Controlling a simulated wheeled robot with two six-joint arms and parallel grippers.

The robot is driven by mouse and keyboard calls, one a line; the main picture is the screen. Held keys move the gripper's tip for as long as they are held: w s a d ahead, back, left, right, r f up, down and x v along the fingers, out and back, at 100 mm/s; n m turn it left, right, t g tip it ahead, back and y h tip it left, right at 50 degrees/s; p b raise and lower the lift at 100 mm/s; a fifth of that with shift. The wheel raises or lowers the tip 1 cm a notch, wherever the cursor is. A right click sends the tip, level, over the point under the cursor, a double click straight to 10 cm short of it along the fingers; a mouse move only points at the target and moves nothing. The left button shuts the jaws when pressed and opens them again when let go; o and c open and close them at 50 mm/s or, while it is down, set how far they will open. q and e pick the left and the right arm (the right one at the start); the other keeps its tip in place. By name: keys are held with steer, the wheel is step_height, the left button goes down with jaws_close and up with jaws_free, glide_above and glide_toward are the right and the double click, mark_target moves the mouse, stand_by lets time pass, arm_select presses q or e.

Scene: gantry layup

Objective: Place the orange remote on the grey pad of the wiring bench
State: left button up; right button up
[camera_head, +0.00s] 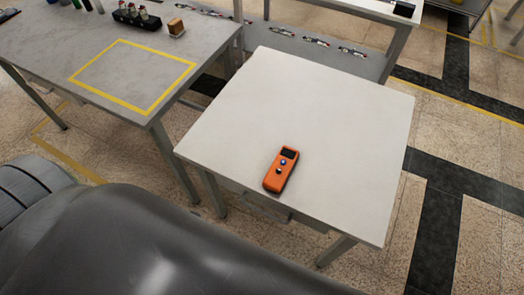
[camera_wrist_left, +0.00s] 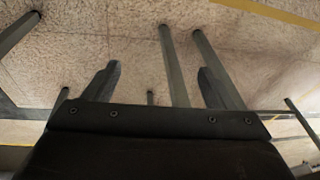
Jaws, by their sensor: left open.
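The orange remote (camera_head: 277,179), with a dark screen and small buttons, lies flat near the front edge of a white-topped table (camera_head: 320,110) in the head view. I cannot make out a distinct grey pad. It is unclear which bench is the wiring bench. My left gripper (camera_wrist_left: 158,68) shows only in its wrist view, open and empty. Its fingers are wide apart, with floor and table legs beyond them. The remote is not in that view. My right gripper is not in view.
A grey bench (camera_head: 50,50) at left has an empty yellow-outlined rectangle (camera_head: 133,75). Several small parts lie on a surface behind the white table, whose top is mostly clear.

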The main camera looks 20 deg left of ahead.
arm_select(q)
step_height(320, 180, up, 26)
steer(key=w+d+p, duration=0.2)
steer(key=w+p, duration=0.1)
steer(key=p, duration=0.5)
step_height(320, 180, up, 6)
steer(key=m+g+h, duration=0.1)
steer(key=g, duration=0.1)
glide_above(282, 166)
steer(key=f, duration=0.2)
steer(key=f+p, duration=0.1)
steer(key=f, duration=0.4)
steer(key=shift+a+f, duration=0.25)
steer(key=shift+f, duration=0.05)
steer(key=shift+d+f+p, duration=0.2)
steer(key=shift+f+p, duration=0.35)
steer(key=shift+f, duration=2.75)
